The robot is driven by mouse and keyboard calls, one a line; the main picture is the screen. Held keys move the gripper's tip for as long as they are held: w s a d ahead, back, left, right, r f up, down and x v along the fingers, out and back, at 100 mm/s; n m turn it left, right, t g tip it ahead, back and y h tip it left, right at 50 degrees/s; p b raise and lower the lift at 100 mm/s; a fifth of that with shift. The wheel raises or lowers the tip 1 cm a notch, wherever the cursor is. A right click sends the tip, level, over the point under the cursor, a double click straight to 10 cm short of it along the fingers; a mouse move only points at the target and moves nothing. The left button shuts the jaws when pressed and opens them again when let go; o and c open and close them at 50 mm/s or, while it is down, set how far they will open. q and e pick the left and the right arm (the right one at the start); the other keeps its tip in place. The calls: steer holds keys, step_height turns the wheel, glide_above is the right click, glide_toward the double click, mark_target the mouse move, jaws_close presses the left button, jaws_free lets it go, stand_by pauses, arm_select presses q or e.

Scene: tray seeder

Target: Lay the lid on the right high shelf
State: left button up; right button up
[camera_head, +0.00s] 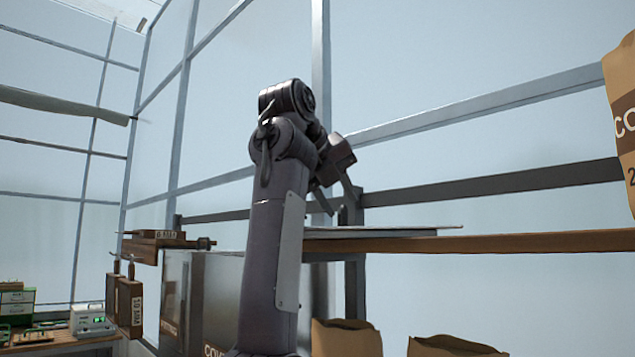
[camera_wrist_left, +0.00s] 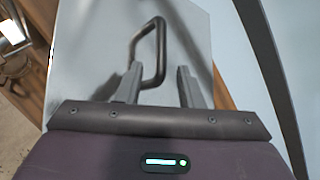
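The lid (camera_head: 425,231), a thin pale grey plate, lies flat on the right high wooden shelf (camera_head: 540,241) at its left end. In the left wrist view the lid (camera_wrist_left: 92,45) fills much of the upper left, with its dark loop handle (camera_wrist_left: 161,45) standing up from it. My left gripper (camera_head: 334,200) is just above the lid. Its fingers (camera_wrist_left: 160,88) are spread apart, with the near end of the handle between or just beyond their tips; contact cannot be told. My arm hides the lid's left part in the head view. My right gripper is not in view.
A paper bag (camera_head: 622,115) stands on the shelf's right end. More paper bags (camera_head: 345,338) are below the shelf. A dark box (camera_head: 222,290) is behind my arm. Wooden pieces (camera_head: 155,240) and a bench with a small device (camera_head: 88,322) are at left.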

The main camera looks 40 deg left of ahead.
arm_select(q)
steer(key=b+v, duration=0.2)
steer(key=v, duration=0.7)
stand_by(0.4)
